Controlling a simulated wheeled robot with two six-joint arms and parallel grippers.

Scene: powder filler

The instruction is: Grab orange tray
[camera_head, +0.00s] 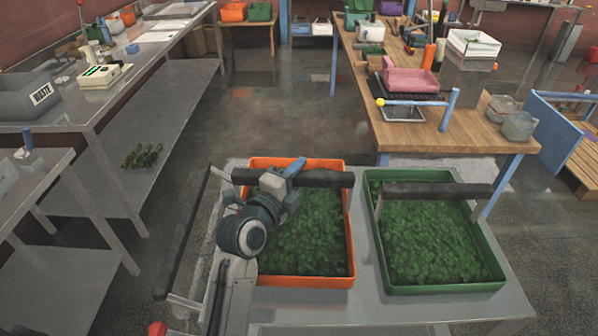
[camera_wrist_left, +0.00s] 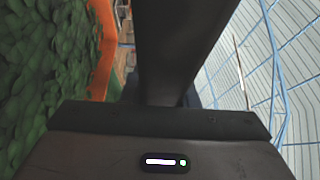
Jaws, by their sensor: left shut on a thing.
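The orange tray (camera_head: 305,282), full of green leaves, sits on the grey cart (camera_head: 375,312) in front of me. A dark bar handle (camera_head: 325,179) spans its far part. My left gripper (camera_head: 284,184) is at this handle and shut on it; the fingertips are partly hidden in the head view. In the left wrist view the dark handle (camera_wrist_left: 175,45) runs up from the gripper, with the orange rim (camera_wrist_left: 103,45) and leaves to its left. My right gripper is not in view.
A green tray (camera_head: 445,289) of leaves, with a similar dark handle (camera_head: 437,190), stands close to the right on the cart. A wooden table (camera_head: 415,132) is behind it. Metal benches (camera_head: 140,75) line the left. Open floor (camera_head: 260,110) lies between.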

